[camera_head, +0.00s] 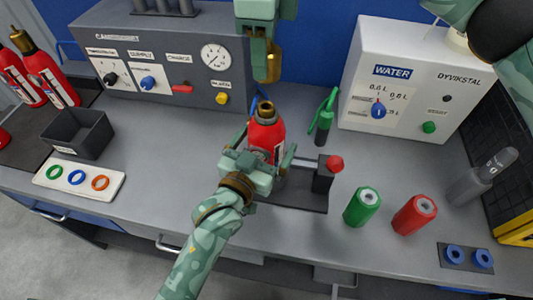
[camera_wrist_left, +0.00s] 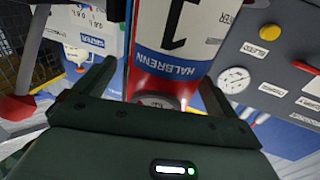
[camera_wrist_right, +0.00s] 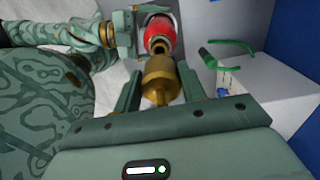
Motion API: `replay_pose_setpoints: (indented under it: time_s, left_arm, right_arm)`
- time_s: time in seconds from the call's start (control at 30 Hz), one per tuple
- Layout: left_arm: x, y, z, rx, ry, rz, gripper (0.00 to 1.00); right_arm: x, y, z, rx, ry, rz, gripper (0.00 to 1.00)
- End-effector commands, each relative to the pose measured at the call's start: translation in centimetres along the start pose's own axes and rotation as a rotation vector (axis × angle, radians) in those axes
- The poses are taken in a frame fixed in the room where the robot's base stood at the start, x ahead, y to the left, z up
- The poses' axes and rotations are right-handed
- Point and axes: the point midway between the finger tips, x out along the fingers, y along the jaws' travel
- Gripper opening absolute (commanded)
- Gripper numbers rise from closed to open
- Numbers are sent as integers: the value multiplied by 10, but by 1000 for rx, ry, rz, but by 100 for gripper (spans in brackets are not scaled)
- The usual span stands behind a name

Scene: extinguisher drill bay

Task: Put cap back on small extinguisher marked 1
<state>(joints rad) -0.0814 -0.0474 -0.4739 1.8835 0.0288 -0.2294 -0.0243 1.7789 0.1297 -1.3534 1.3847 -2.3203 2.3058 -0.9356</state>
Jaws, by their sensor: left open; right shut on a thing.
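The small red extinguisher (camera_head: 266,136) stands upright on the bench, its bare brass neck pointing up. In the left wrist view its label (camera_wrist_left: 183,35) shows a 1 and HALBRENN. My left gripper (camera_head: 264,150) is open, its fingers on either side of the extinguisher body. My right gripper (camera_head: 268,62) is shut on the brass cap (camera_head: 273,68) and holds it above the neck, with a gap between them. The right wrist view shows the cap (camera_wrist_right: 158,80) between the fingers, with the red extinguisher (camera_wrist_right: 160,30) beyond it.
A dark holder with a red-knobbed post (camera_head: 323,176) stands right of the extinguisher. Green (camera_head: 362,207) and red (camera_head: 414,215) cylinders stand further right. A grey gauge panel (camera_head: 165,65) and a white water box (camera_head: 425,75) stand behind. An open dark bin (camera_head: 78,132) is at left.

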Motion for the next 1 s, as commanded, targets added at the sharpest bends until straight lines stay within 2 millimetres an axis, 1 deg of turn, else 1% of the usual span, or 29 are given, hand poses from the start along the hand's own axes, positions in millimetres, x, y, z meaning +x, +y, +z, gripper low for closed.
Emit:
replay_pose_setpoints:
  time_s: [0.23, 0.27, 0.3, 0.37, 0.4, 0.5, 0.57, 0.63, 0.8, 0.9, 1.0]
  left_arm:
    - [0, 0, 0, 0, -1, 0, 96]
    - [0, 0, 0, 0, 0, 0, 93]
    - [0, 0, 0, 0, -1, 0, 82]
    - [0, 0, 0, 0, -1, 0, 65]
    - [0, 0, 0, 0, -1, 0, 54]
    - [0, 0, 0, 0, -1, 0, 29]
    - [0, 0, 0, 0, -1, 0, 29]
    - [0, 0, 0, 0, -1, 0, 29]
    - [0, 0, 0, 1, -1, 0, 29]
    - [0, 0, 0, 1, -1, 0, 29]
    - [0, 0, 0, 1, -1, 0, 29]
  right_arm:
    - [0, 0, 0, 0, -1, 0, 12]
    - [0, 0, 0, 0, 0, 0, 12]
    - [0, 0, 0, 0, 0, 0, 12]
    - [0, 0, 0, 0, -1, 0, 12]
    - [0, 0, 0, 0, 0, 0, 12]
    - [0, 0, 0, 0, 0, 0, 12]
    - [1, 0, 0, 0, 0, 0, 12]
    - [8, 0, 0, -2, 1, 0, 12]
    - [33, 0, 1, -1, 1, 0, 12]
    - [45, 1, 1, -1, 1, 0, 12]
    - [49, 1, 1, 0, -1, -1, 12]
